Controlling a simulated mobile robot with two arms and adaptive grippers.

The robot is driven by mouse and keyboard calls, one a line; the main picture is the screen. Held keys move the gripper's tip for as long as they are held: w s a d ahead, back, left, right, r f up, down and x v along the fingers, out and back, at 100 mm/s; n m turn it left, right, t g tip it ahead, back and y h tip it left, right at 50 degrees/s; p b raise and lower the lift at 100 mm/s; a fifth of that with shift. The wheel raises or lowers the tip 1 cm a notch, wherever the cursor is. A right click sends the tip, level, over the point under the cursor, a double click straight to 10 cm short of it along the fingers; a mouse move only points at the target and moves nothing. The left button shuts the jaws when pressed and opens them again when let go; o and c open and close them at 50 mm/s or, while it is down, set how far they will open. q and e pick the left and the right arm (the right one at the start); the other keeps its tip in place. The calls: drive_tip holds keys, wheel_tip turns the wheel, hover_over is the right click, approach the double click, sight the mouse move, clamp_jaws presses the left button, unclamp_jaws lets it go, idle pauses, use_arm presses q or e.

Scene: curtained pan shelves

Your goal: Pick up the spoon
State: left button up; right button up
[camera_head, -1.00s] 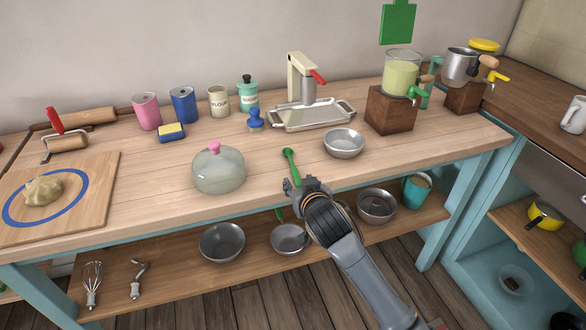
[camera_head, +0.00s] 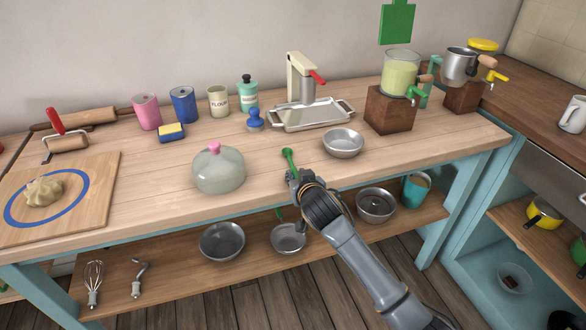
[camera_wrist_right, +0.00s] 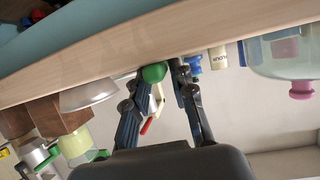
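The green spoon (camera_head: 288,158) lies on the wooden worktop near its front edge, its rounded end pointing to the back. My right gripper (camera_head: 293,178) is at the worktop's front edge, at the near end of the spoon and covering part of it. In the right wrist view the two fingers (camera_wrist_right: 154,74) are apart, with the green end of the spoon (camera_wrist_right: 154,71) showing between their tips. I cannot tell whether either finger touches it. My left gripper is not in view.
A metal bowl (camera_head: 343,142) stands right of the spoon, and a glass dome with a pink knob (camera_head: 218,172) stands to its left. Metal bowls (camera_head: 222,241) sit on the lower shelf. Behind the spoon is a metal tray (camera_head: 318,121). Bare wood lies around the spoon.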

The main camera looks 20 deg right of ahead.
clamp_jaws()
drive_tip(key=shift+r, duration=0.55)
wheel_tip(320, 180, up, 2)
drive_tip(key=shift+d+r+b, duration=0.1)
drive_tip(key=shift+r+b, duration=0.15)
drive_tip(key=shift+b, duration=0.05)
drive_tip(key=s+d+r, duration=0.6)
drive_tip(key=s+r, duration=0.3)
drive_tip(key=s, duration=0.3)
drive_tip(key=shift+s+r, duration=0.25)
